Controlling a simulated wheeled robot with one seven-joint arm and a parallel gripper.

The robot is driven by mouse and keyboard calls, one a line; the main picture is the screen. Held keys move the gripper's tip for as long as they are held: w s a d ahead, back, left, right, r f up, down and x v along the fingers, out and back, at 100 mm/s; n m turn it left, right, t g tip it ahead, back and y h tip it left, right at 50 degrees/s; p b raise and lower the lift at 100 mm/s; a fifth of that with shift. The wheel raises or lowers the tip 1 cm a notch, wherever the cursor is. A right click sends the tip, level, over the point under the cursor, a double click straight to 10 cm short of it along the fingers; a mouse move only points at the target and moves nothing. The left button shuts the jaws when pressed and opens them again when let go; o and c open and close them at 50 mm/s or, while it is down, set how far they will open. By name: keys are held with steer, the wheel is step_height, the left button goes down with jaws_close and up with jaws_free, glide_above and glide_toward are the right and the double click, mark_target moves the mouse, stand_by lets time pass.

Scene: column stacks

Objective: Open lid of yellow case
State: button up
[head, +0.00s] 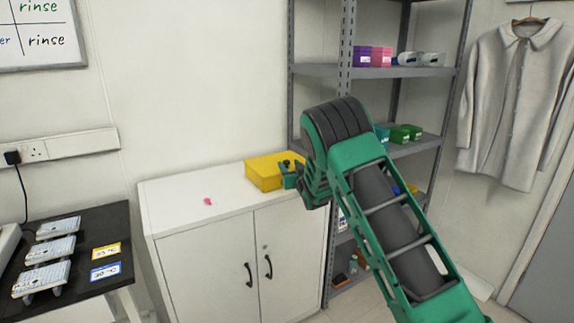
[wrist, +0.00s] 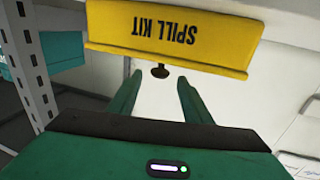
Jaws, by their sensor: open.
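The yellow case (head: 264,174) stands on top of the white cabinet at its back right corner, and its lid looks shut. In the wrist view the yellow case (wrist: 172,36) shows a face with "SPILL KIT" printed upside down, and a small dark knob or latch (wrist: 160,71) at its edge. My gripper (head: 290,172) is at the right front of the case in the head view. In the wrist view my gripper (wrist: 158,92) is open, with its two green fingers apart and the dark knob just beyond and between their tips. Contact cannot be told.
The white cabinet (head: 195,190) has a mostly bare top with a small pink spot (head: 208,201). A grey metal shelf (head: 345,110) with small boxes stands close on the right. A black bench (head: 110,225) with instruments is at left. A coat (head: 515,100) hangs at far right.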

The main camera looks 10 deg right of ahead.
mark_target(288, 163)
steer(key=shift+w+a, duration=0.2)
steer(key=shift+w, duration=2.3)
steer(key=shift+c, duration=0.3)
